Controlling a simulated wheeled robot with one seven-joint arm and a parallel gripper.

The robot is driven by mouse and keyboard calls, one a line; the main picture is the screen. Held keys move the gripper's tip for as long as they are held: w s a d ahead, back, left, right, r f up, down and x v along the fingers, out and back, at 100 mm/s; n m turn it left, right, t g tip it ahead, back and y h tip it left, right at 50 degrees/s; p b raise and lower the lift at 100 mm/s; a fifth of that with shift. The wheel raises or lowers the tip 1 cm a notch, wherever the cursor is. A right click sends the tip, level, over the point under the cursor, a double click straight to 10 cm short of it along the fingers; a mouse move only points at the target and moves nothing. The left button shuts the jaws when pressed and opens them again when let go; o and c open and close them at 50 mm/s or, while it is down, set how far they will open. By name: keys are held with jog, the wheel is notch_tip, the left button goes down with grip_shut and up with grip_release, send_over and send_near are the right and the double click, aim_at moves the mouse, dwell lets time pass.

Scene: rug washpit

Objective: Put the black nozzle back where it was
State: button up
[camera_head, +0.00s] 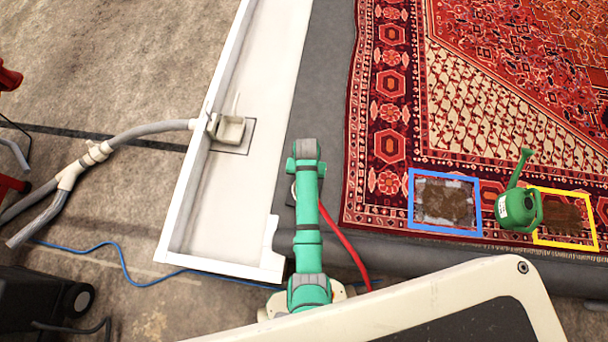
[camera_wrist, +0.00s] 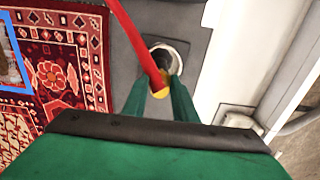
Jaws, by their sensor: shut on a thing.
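My gripper (camera_wrist: 160,88) has its two green fingers around the yellow-collared end of a red hose (camera_wrist: 137,38), seen in the wrist view. The fingers are shut on that end. Just beyond the fingertips is a round holder with a pale rim (camera_wrist: 181,50) and a dark inside, on the grey strip. I cannot tell whether the dark shape there is the black nozzle or an empty hole. In the head view my green arm hides the fingers and most of the holder; the red hose (camera_head: 346,240) runs down to the right.
A white trough (camera_head: 190,215) with a pale fitting (camera_head: 228,128) lies left of my arm. The patterned rug (camera_head: 390,150) is to the right, with a blue frame (camera_head: 411,200), a yellow frame (camera_head: 594,225) and a green watering can (camera_head: 515,208). A blue cable (camera_head: 120,255) crosses the floor.

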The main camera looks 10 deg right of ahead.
jog(key=shift+w+f, duration=0.45)
jog(key=shift+f, duration=0.55)
jog(key=shift+w+f, duration=0.4)
jog(key=shift+f, duration=0.6)
jog(key=shift+w+f, duration=0.45)
jog(key=shift+f, duration=0.65)
jog(key=o, duration=1)
jog(key=shift+o, duration=0.2)
